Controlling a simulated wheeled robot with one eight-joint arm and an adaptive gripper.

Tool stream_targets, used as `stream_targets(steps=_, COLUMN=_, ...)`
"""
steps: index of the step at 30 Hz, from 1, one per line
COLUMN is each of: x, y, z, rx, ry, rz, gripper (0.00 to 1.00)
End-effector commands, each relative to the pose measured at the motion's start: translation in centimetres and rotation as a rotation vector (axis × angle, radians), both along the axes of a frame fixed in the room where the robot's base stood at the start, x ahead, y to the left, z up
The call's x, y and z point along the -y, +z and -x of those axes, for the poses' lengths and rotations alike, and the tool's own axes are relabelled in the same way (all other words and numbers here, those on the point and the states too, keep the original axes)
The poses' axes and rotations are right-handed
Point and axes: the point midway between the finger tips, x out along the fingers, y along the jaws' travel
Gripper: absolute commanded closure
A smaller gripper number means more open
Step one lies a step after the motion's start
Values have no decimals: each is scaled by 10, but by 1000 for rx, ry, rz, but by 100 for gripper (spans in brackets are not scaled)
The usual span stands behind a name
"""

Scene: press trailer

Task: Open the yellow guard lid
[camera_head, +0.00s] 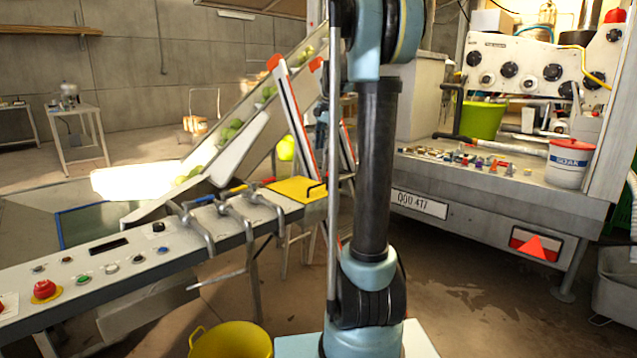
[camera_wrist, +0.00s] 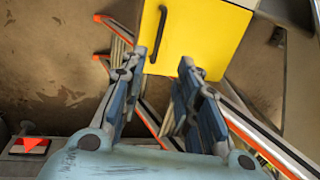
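The yellow guard lid (camera_head: 296,189) lies flat at the far right end of the grey control panel, with a dark bar handle (camera_head: 316,188) near its right edge. In the wrist view the lid (camera_wrist: 208,38) fills the top middle, and its black handle (camera_wrist: 158,34) shows near its left edge. My gripper (camera_wrist: 162,59) is open, with its two fingers apart and nothing between them. In the picture the handle stands just beyond the fingertips, between their lines; I see no contact. In the head view my arm hides much of the area right of the lid.
The panel (camera_head: 130,262) carries bent grey pipes (camera_head: 232,222) and a red stop button (camera_head: 44,289) left of the lid. The trailer (camera_head: 480,195) stands to the right. A yellow bucket (camera_head: 232,342) sits in front.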

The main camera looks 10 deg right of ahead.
Motion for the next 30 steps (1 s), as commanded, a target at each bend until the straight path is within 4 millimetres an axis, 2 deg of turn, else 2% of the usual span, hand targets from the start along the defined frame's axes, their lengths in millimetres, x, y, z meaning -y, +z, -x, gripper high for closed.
stream_targets(steps=21, x=-6, y=-122, z=-19, rx=0, ry=-8, rz=0, gripper=70)
stream_targets(steps=30, x=-10, y=-146, z=-23, rx=0, ry=-8, rz=0, gripper=70)
